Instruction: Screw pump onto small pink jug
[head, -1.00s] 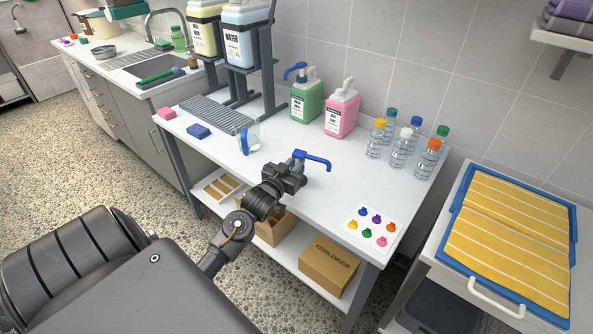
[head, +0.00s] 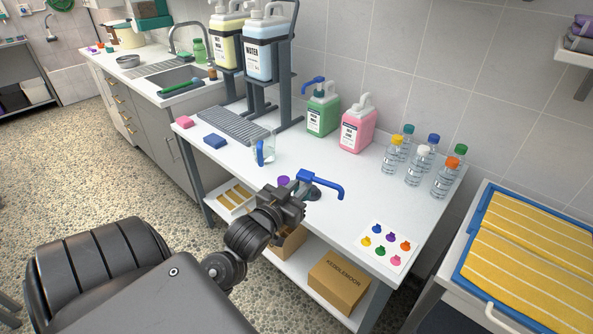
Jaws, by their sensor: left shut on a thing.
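The small pink jug (head: 357,133) stands upright at the back of the white table, with a white handle and a white label. A blue pump (head: 321,184) with a bent spout is at my left gripper (head: 297,196), which is shut on it over the middle of the table, in front of and apart from the pink jug. The pump's lower part is partly hidden by the jaws. A green jug (head: 322,113) with another blue pump (head: 314,82) on top stands left of the pink jug. My right gripper is not in view.
Several clear bottles (head: 419,166) with coloured caps stand right of the jugs. A purple cap (head: 283,181) shows just behind my gripper. A glass pitcher (head: 265,150) with a blue handle stands to the left. A colour card (head: 387,246) lies at the right front.

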